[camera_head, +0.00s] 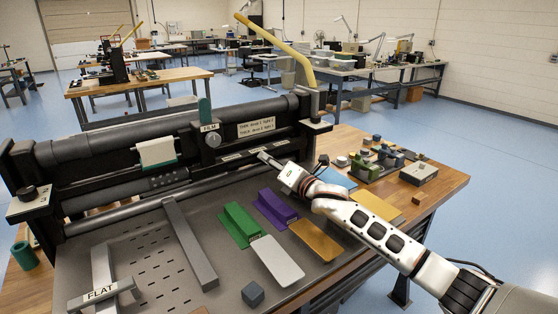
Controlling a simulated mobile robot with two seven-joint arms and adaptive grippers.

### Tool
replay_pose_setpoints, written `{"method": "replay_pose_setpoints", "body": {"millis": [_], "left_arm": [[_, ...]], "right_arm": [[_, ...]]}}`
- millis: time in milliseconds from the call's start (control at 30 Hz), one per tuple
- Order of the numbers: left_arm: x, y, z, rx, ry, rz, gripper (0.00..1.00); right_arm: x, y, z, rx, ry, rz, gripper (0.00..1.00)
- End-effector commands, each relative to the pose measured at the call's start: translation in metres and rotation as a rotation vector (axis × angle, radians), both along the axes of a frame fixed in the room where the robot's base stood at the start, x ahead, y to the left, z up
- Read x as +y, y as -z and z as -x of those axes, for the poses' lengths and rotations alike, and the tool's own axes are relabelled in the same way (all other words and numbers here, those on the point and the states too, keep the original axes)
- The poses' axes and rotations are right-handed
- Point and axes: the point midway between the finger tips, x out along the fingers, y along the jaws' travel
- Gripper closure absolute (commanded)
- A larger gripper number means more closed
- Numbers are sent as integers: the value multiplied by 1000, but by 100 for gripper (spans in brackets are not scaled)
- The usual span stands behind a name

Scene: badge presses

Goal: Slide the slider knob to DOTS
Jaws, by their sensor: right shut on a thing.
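My right gripper (264,156) reaches in from the right to the front of the press. Its fingers are shut at a strip with small pale labels (233,157) below the press's upper bar. The slider knob is hidden between the fingers, at the right part of this strip. The labels are too small to read, so I cannot tell which one is DOTS or which one the knob stands at. My left gripper is not in view.
A dial marked FILM (213,140) and a green lever (205,110) are left of my gripper. A yellow handle (280,45) rises behind. Green (238,225) and purple (275,209) blocks and a grey bar (190,245) lie on the press bed below.

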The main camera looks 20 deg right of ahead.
Motion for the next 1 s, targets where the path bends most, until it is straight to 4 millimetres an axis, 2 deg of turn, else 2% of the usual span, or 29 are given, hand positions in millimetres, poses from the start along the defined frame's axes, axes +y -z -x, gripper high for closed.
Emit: {"method": "replay_pose_setpoints", "body": {"millis": [433,467,500,533,867,1000], "left_arm": [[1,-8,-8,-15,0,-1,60],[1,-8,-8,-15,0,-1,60],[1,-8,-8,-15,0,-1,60],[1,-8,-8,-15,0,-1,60],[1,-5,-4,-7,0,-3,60],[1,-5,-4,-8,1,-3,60]], "right_arm": [[4,0,2,0,2,1,100],[4,0,2,0,2,1,75],[4,0,2,0,2,1,64],[4,0,2,0,3,1,60],[3,0,2,-1,2,1,60],[0,0,9,-1,2,1,60]]}}
